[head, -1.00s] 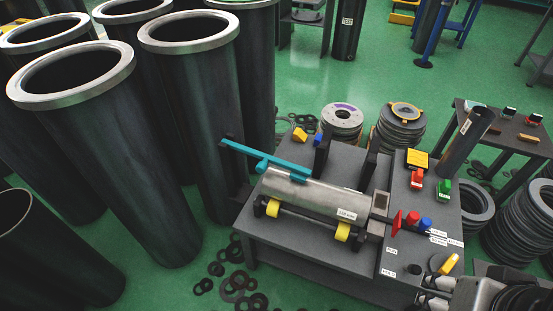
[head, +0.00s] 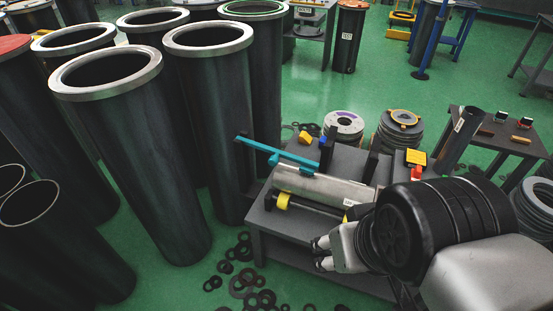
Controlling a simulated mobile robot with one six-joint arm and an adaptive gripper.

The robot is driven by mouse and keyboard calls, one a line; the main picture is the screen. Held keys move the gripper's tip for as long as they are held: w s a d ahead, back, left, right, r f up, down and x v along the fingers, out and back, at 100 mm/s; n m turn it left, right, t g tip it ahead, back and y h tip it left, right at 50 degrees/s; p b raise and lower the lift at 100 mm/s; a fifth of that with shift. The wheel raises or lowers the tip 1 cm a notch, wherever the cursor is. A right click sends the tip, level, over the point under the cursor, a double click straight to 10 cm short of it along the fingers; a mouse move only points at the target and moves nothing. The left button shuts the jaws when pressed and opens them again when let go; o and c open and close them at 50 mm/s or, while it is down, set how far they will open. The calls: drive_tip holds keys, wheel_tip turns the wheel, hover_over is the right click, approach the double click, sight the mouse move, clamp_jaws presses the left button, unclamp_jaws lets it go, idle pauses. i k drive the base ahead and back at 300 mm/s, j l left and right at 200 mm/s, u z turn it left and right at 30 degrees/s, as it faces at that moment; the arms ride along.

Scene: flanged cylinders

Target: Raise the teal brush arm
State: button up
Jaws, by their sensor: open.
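The teal brush arm (head: 290,157) is a long thin bar with a short side piece. It lies low, close over the left end of a silver cylinder (head: 320,187) on the grey bench (head: 280,230). The cylinder rests on yellow rollers (head: 282,201). My gripper (head: 320,254) is open and empty, its two small fingertips pointing left near the bench's front side. It is below and right of the teal arm in the picture, apart from it. My arm hides the right part of the bench and the cylinder's right end.
Tall dark flanged cylinders (head: 215,130) stand close to the left of the bench. Loose black rings (head: 245,285) lie on the floor in front. Ring stacks (head: 398,135) stand behind the bench, and a small table (head: 495,135) at the right.

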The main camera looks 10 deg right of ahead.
sight(309, 167)
drive_tip(key=i+j+z, duration=0.15)
drive_tip(key=i+z, duration=0.2)
drive_tip(key=i, duration=0.55)
